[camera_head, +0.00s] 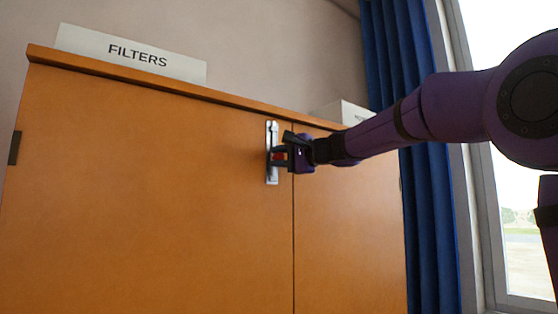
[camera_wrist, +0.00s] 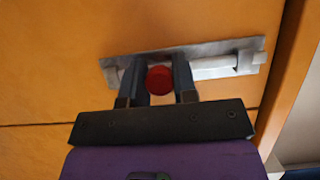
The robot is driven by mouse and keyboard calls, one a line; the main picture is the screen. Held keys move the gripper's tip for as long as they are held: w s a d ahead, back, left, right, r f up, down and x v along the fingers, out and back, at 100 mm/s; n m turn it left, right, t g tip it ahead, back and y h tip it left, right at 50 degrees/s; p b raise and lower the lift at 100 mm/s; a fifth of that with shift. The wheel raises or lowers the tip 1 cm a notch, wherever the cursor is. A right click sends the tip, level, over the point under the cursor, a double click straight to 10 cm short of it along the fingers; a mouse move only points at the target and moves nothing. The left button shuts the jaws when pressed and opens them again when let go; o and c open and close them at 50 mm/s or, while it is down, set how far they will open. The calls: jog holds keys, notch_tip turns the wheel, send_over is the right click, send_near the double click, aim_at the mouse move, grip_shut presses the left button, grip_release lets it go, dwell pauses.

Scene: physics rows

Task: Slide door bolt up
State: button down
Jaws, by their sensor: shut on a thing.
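The door bolt is a silver metal plate (camera_head: 271,135) mounted upright on the orange cabinet door (camera_head: 160,190), close to the gap between the two doors. In the wrist view the bolt's plate (camera_wrist: 215,50) lies across the picture, with a light rod (camera_wrist: 212,68) along it. A round red knob (camera_wrist: 159,80) stands out from the bolt. My gripper (camera_wrist: 160,82) is shut on the red knob, one finger on each side of it. In the head view my gripper (camera_head: 279,157) covers the middle of the bolt and only a little red shows.
A sign reading FILTERS (camera_head: 140,55) stands on top of the cabinet, and a second white sign (camera_head: 345,112) is partly hidden by my arm. A blue curtain (camera_head: 425,200) and a window (camera_head: 520,215) are at the right. The space before the doors is clear.

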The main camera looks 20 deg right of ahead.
aim_at(268, 145)
jog(key=shift+r, duration=1.75)
jog(key=c, duration=0.9)
grip_release()
jog(key=shift+s+d, duration=0.1)
jog(key=v, duration=1)
jog(key=shift+s+d, duration=0.15)
jog(key=shift+d, duration=0.05)
